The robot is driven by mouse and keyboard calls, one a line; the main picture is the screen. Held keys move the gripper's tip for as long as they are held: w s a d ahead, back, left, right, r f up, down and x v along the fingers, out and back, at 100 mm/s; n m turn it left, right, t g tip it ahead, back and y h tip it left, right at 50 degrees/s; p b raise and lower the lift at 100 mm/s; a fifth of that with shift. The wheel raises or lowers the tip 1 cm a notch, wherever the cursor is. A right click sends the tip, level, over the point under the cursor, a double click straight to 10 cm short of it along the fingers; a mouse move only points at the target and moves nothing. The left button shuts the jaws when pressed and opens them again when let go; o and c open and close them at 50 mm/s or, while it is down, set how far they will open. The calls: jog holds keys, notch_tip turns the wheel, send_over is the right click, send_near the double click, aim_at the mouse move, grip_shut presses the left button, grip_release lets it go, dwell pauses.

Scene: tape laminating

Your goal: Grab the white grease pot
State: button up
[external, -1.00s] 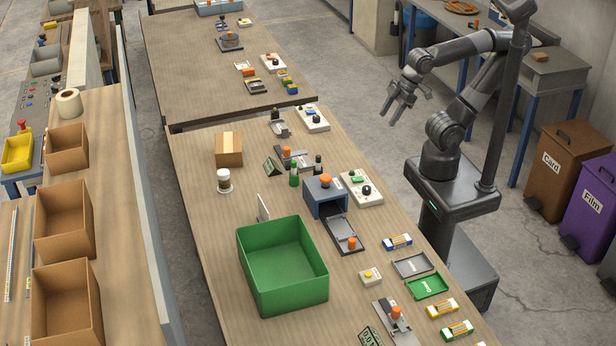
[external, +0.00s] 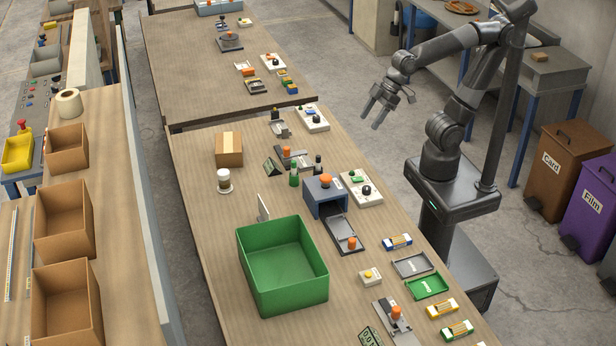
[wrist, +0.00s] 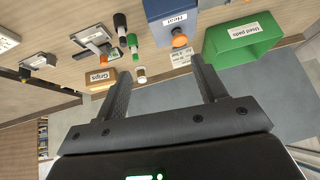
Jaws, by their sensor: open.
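The white grease pot appears to be the small white-topped jar (external: 223,176) with a darker body. It stands upright on a round white base at the left side of the near table. In the wrist view the small white pot (wrist: 140,74) shows beside the cardboard box, between the fingertips in the picture but farther off. My gripper (external: 372,118) is open and empty in the air, past the table's right edge and well away from the pot. Its two dark fingers (wrist: 162,68) are spread in the wrist view.
Between gripper and pot stand a blue heat box (external: 325,197), a green bottle (external: 294,180) and a dark bottle (external: 318,163). A cardboard box (external: 229,150) sits behind the pot. A large green bin (external: 283,285) stands in front. Bare tabletop surrounds the pot.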

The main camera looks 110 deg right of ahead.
jog(key=w+m+t, duration=0.1)
jog(key=w+t, duration=0.1)
jog(key=w, duration=1.3)
jog(key=m+t+h, duration=0.3)
jog(key=m+h, duration=0.2)
jog(key=h, duration=0.2)
send_near(223, 172)
jog(key=a+f, duration=0.1)
jog(key=shift+s+d+f+h, duration=0.1)
jog(key=shift+d+f+h, duration=0.05)
jog(key=shift+f+h, duration=0.2)
jog(key=x, duration=0.4)
jog(key=shift+d+f, duration=0.1)
jog(key=shift+f, duration=0.05)
jog(key=shift+r+x, duration=0.2)
jog(key=shift+x, duration=1.3)
jog(key=shift+r+x, duration=0.2)
jog(key=shift+x, duration=1.3)
jog(key=shift+c, duration=0.5)
